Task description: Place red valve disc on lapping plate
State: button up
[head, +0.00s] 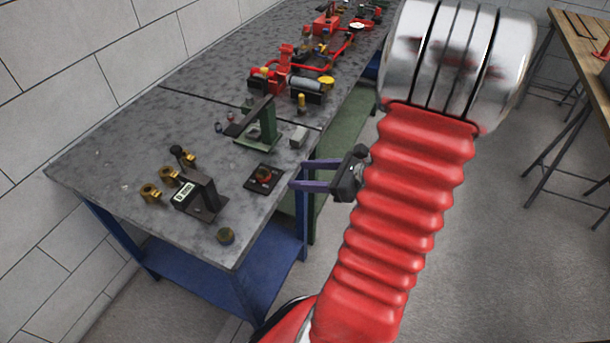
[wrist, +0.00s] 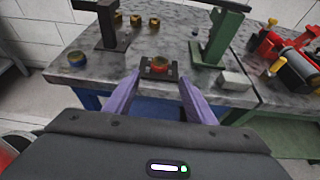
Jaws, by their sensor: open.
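A small round piece with a red centre and a brass-coloured rim (head: 264,174), apparently the red valve disc, sits on a dark square plate (head: 252,186) near the bench's front edge. In the wrist view the round piece (wrist: 158,64) and the dark plate (wrist: 147,74) lie straight ahead, between the fingertips in the picture. I cannot tell for sure which thing is the lapping plate. A low round dark-gold piece (head: 226,236) lies at the near corner; it also shows in the wrist view (wrist: 77,58). My gripper (head: 297,175) is open and empty, its purple fingers pointing at the dark plate, apart from it.
A black gauge stand with a display (head: 198,196) stands left of the dark plate, with brass rings (head: 150,192) behind it. A green press (head: 262,125) and a pale block (head: 299,137) stand farther along. Red pump parts (head: 290,75) fill the far bench. Bare bench surrounds the dark plate.

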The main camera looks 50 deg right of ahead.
jog(key=a+r+n+g+y, duration=0.15)
jog(key=a+n+g, duration=0.25)
jog(key=a+n, duration=0.5)
jog(key=a+r+n+g, duration=0.35)
jog(key=a+n, duration=0.35)
jog(key=a, duration=0.4)
jog(key=s+a+r+n+h, duration=0.2)
jog(key=a+r+n+h, duration=0.1)
jog(key=n, duration=0.5)
jog(key=s+a+r+n+h, duration=0.2)
jog(key=a+r+n+h, duration=0.1)
jog(key=r+n, duration=0.3)
jog(key=shift+s+a+n, duration=0.25)
jog(key=shift+a+n, duration=0.4)
jog(key=shift+n, duration=0.45)
